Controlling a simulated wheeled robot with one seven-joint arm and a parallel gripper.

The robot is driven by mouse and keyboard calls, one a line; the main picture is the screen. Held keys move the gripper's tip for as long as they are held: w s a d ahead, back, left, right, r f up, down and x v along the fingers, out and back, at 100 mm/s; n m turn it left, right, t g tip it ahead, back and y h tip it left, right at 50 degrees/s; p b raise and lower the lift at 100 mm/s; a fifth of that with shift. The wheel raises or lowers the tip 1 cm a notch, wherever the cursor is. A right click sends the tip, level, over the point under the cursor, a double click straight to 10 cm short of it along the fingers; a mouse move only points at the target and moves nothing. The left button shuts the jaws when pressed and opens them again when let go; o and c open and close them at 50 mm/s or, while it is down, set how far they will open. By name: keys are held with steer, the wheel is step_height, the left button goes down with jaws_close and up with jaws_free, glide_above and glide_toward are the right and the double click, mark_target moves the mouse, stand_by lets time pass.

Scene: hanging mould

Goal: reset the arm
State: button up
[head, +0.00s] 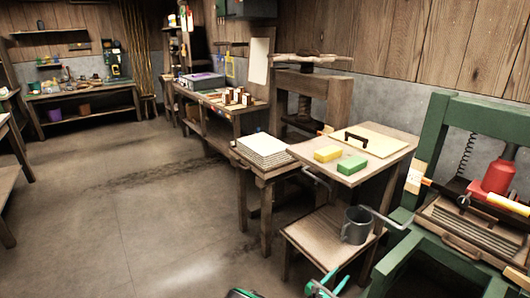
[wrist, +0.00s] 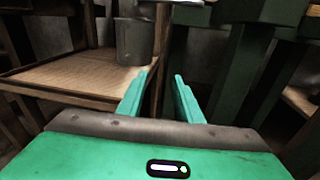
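My gripper (wrist: 160,82) shows in the wrist view with its two teal fingers apart and nothing between them. In the head view part of my teal gripper (head: 322,286) shows at the bottom edge, low in front of a small wooden stand. The shelf (wrist: 60,80) lies to the left of the fingers.
A yellow sponge (head: 327,154), a green sponge (head: 352,165) and a board with a black handle (head: 365,139) lie on the stand's upper top. A green press (head: 425,170) stands close on the right. Stacked white sheets (head: 264,149) lie left. The floor at left is clear.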

steer(key=s+d+r+m+g+y, duration=0.1)
steer(key=s+r+m+g+y, duration=0.1)
steer(key=r+m+g, duration=0.35)
steer(key=s+d+r+m+g+y, duration=0.1)
steer(key=s+r+m+g+y, duration=0.1)
steer(key=r+m, duration=0.65)
steer(key=s+d+r+m+g+y, duration=0.1)
steer(key=s+r+m+g+y, duration=0.2)
steer(key=r, duration=0.7)
steer(key=s+a+r+m+t+y, duration=0.15)
steer(key=s+r+m, duration=0.25)
steer(key=s+r, duration=0.5)
steer(key=s+r+m+t+y, duration=0.1)
steer(key=s+r+m+y, duration=0.3)
steer(key=r, duration=0.9)
steer(key=s+r+m, duration=0.2)
steer(key=s+r, duration=0.1)
steer(key=s, duration=0.3)
steer(key=s+d+f+m+g, duration=0.1)
steer(key=s+d, duration=0.3)
steer(key=s, duration=0.4)
steer(key=s+d+f+m+g, duration=0.1)
steer(key=s+d+m+g, duration=0.2)
steer(key=s, duration=0.5)
steer(key=d+m, duration=0.1)
steer(key=d, duration=0.1)
steer(key=shift+s+d+m, duration=0.2)
steer(key=shift+d+m, duration=0.1)
